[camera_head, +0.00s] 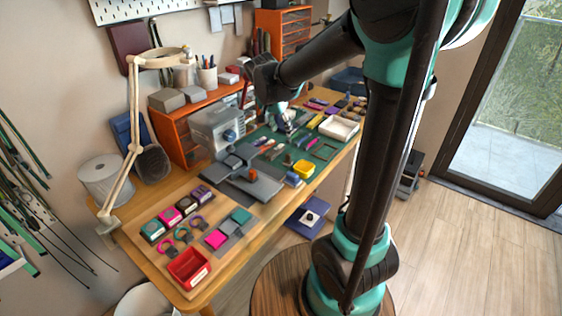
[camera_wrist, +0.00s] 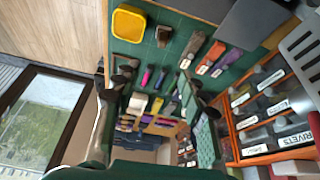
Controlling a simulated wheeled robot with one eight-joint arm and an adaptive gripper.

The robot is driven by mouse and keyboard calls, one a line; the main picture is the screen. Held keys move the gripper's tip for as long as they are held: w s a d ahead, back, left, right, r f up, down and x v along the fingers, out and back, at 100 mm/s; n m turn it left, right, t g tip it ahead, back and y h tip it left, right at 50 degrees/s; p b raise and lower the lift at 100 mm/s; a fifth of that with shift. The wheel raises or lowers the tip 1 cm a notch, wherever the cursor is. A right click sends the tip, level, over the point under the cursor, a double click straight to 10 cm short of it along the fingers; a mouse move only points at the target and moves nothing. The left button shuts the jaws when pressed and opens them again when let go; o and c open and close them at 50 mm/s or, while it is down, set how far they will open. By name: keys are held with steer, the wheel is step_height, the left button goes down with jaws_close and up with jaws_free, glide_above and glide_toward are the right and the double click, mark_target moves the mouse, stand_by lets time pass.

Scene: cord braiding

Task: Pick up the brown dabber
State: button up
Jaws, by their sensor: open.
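In the wrist view, a brown long-handled tool (camera_wrist: 194,44), which looks like the brown dabber, lies on the green mat (camera_wrist: 180,22). It is just left of two similar tools with orange and purple parts. My gripper (camera_wrist: 156,85) is open, its two dark fingers apart, with no object visibly held between them. The brown tool lies above and right of the fingertips in that view, apart from them. In the head view, my gripper (camera_head: 284,118) hangs over the green mat near the grey machine; the brown dabber is too small to single out there.
A yellow tray (camera_wrist: 129,23) and a small brown piece (camera_wrist: 163,36) lie near the tool. Slim magenta and purple tools (camera_wrist: 154,78) lie close to the fingers. An orange drawer cabinet (camera_wrist: 270,112) borders the mat. A grey machine (camera_head: 216,128) stands on the bench.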

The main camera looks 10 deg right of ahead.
glide_toward(288, 154)
steer(key=x, duration=0.5)
steer(key=shift+d, duration=0.25)
steer(key=shift+a+x, duration=0.2)
steer(key=shift+x, duration=2.4)
steer(key=shift+w, duration=0.1)
jaws_close()
